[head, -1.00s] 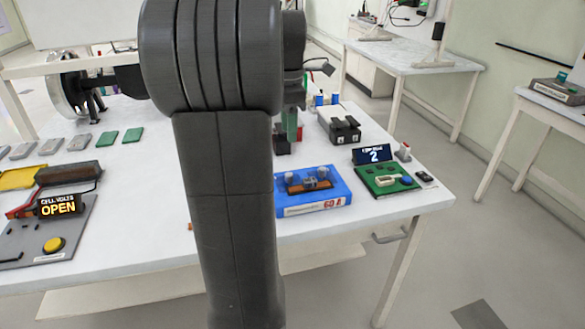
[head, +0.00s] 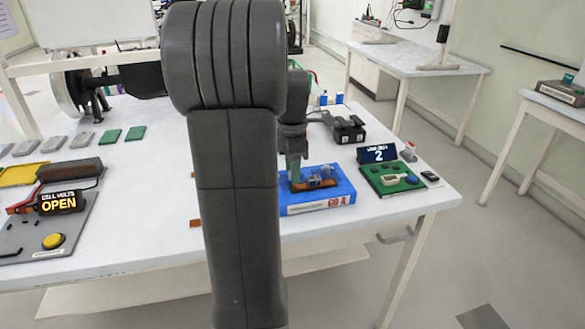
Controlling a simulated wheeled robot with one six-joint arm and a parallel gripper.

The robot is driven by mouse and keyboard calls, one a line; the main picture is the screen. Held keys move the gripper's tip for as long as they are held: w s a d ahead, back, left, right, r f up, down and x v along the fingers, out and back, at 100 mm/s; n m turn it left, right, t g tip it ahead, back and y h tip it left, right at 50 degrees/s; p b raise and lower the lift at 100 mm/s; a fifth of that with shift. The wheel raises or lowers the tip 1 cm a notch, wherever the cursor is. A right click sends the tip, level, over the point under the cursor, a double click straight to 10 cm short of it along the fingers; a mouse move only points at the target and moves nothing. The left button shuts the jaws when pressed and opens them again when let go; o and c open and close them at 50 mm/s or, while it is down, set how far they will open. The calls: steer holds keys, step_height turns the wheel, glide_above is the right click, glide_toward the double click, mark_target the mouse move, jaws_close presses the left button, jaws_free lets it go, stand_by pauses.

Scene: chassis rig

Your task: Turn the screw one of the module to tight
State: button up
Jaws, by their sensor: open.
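The module is a blue block (head: 337,197) with a white label and red "60 A" text on its front, standing on the white table right of my arm. An orange-brown strip and grey screw-like parts (head: 318,178) sit on its top. My gripper (head: 294,178) points down over the left part of the module, its greenish fingers close to the top. The left screw is hidden behind them. I cannot tell whether the fingers touch it or which screw is number one.
A green board (head: 392,186) with a "2" display (head: 377,154) stands right of the module. A dark grey device (head: 345,129) is behind it. At left are an "OPEN" display (head: 60,201) and a yellow button (head: 54,241). My arm hides the table's middle.

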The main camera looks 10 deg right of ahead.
steer(key=shift+c, duration=0.2)
jaws_close()
